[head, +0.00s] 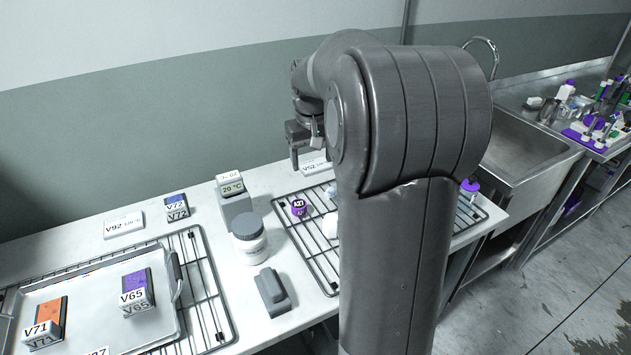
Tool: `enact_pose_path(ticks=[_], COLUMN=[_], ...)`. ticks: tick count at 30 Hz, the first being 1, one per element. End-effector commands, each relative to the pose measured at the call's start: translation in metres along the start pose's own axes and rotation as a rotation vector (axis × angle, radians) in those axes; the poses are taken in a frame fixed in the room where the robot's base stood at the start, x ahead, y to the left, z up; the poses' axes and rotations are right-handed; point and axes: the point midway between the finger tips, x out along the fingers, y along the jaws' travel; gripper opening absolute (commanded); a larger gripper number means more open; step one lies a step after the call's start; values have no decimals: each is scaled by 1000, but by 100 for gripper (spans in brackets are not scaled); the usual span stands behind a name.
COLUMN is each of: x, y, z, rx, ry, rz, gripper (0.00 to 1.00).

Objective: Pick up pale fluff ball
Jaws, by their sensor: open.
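A white rounded thing (330,226) shows at the left edge of my arm, on the wire rack (291,243). It may be the pale fluff ball, but my arm hides most of it and I cannot tell its texture. A small pale bluish thing (331,190) lies farther back on the same rack, also partly covered by my arm. My gripper (305,156) is open, above the back of the counter and behind the rack. It points down and is apart from both pale things. I see nothing between its fingers.
A purple-capped item (298,207) stands on the rack near the pale things. Left of it are a display box (234,204), a white jar (249,240) and a grey block (271,291). A metal tray (88,318) holds labelled blocks. A sink (525,150) is at right.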

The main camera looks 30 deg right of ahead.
Motion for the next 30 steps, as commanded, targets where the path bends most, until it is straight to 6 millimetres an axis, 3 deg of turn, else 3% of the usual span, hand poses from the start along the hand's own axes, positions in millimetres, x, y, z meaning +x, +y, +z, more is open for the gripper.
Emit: enact_pose_path(ticks=[6, 12, 17, 24, 30], x=[56, 92, 106, 142, 158], y=[50, 82, 90, 89, 88], z=[-39, -56, -59, -54, -52], rx=[31, 50, 55, 54, 54], ry=[-76, -115, -126, -128, -127], rz=[-26, -46, -52, -53, -52], gripper=[68, 68, 68, 68, 68])
